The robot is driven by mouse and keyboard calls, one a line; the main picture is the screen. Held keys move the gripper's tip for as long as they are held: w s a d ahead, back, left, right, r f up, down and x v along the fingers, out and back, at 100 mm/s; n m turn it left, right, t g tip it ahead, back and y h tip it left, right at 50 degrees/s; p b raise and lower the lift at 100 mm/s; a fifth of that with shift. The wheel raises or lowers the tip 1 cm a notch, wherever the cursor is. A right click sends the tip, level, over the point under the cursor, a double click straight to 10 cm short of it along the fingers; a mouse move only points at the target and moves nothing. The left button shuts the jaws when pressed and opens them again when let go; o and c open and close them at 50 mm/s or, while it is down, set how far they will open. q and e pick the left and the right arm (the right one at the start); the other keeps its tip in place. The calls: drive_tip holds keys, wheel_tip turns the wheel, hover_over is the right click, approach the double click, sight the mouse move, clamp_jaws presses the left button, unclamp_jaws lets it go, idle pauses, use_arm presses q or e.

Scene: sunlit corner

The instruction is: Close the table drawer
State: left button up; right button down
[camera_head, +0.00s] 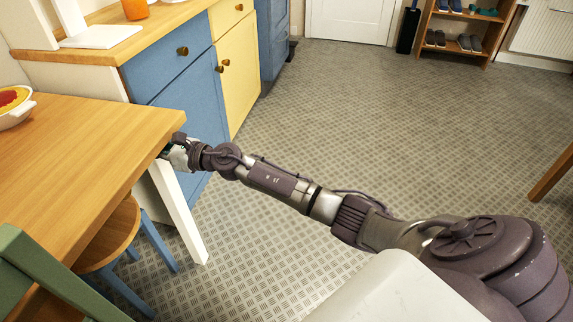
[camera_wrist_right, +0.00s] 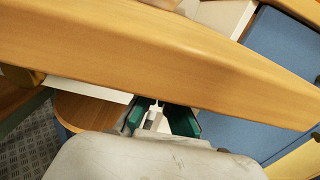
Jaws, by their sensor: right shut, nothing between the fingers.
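The wooden table (camera_head: 95,130) stands at the left in the head view, and its thick edge (camera_wrist_right: 150,55) crosses the right wrist view. Below that edge a white strip (camera_wrist_right: 88,89) shows, with a brass-coloured knob (camera_wrist_right: 22,75) at the far left. I cannot tell whether this strip is the drawer front or the table frame, or how far the drawer is out. My right gripper (camera_head: 170,152) is at the table's right corner, its tip partly hidden. In the wrist view its teal fingers (camera_wrist_right: 159,106) are shut and empty, just under the edge. My left gripper is not in view.
A white table leg (camera_head: 178,210) stands below my right gripper. A round wooden stool (camera_head: 112,238) and a green chair (camera_head: 35,270) are close by. Blue cabinets (camera_head: 178,75) stand behind the table. The floor to the right is mostly clear.

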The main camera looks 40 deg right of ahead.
drive_tip(key=shift+w+r, duration=0.1)
drive_tip(key=shift+r, duration=0.15)
drive_tip(key=shift+r, duration=0.2)
idle(0.3)
